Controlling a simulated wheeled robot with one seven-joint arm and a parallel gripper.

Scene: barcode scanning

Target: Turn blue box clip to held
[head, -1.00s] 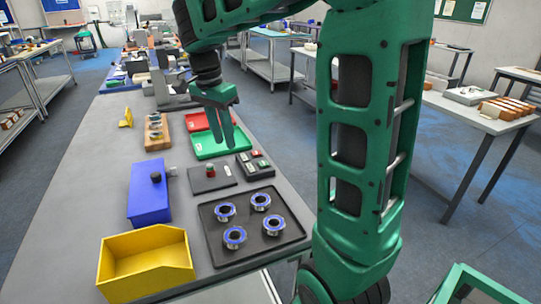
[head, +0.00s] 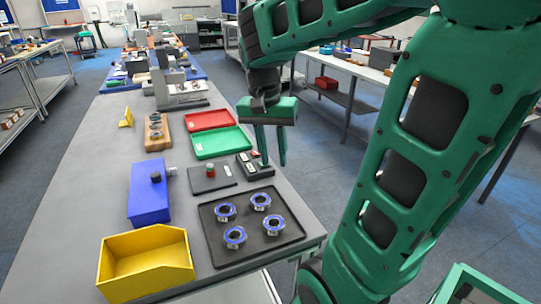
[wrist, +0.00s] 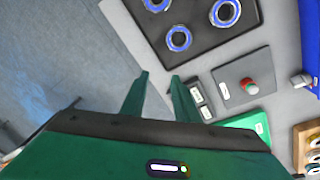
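My gripper (head: 273,163) points down near the table's right edge, well right of the box. Its fingers are apart and empty in the wrist view (wrist: 160,78).
A black tray (head: 213,246) with several blue-rimmed rings lies right of the box. A yellow bin (head: 145,283) stands in front. A plate with a red button (head: 211,178), a button block (head: 250,170), and green (head: 222,142) and red (head: 208,120) trays lie behind.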

